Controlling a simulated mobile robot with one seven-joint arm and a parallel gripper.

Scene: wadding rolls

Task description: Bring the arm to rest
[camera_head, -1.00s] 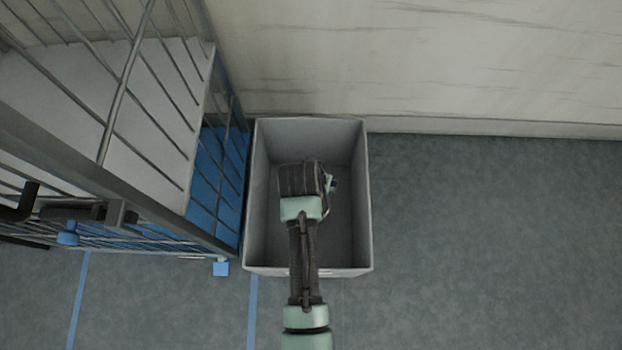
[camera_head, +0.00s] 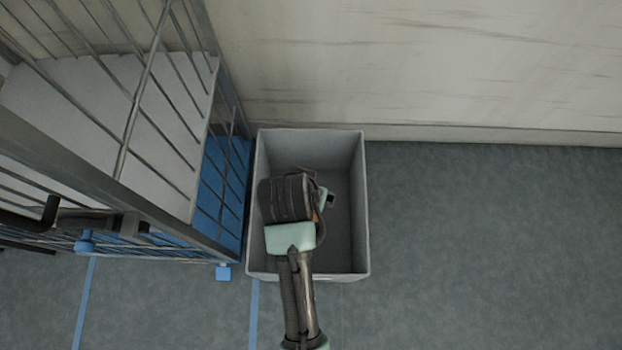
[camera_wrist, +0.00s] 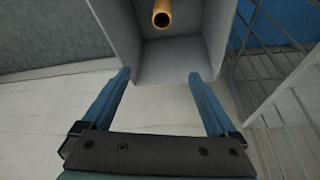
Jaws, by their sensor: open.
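My arm reaches up the middle of the head view, over a grey open-topped bin (camera_head: 342,255). Its dark wrist end covers much of the bin's inside in that view, and the fingertips are hidden there. In the wrist view, my gripper (camera_wrist: 159,74) has its two blue fingers spread apart with nothing between them. An orange-brown tube with a hollow end (camera_wrist: 162,17) shows inside the bin at the top of the wrist view, beyond the fingertips and apart from them. In the head view only a small orange patch shows beside the wrist.
A wire cage trolley (camera_head: 165,215) with a pale panel and a blue base stands close to the bin's left side. A pale wall (camera_head: 430,70) runs behind. The grey floor (camera_head: 480,240) to the right is clear.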

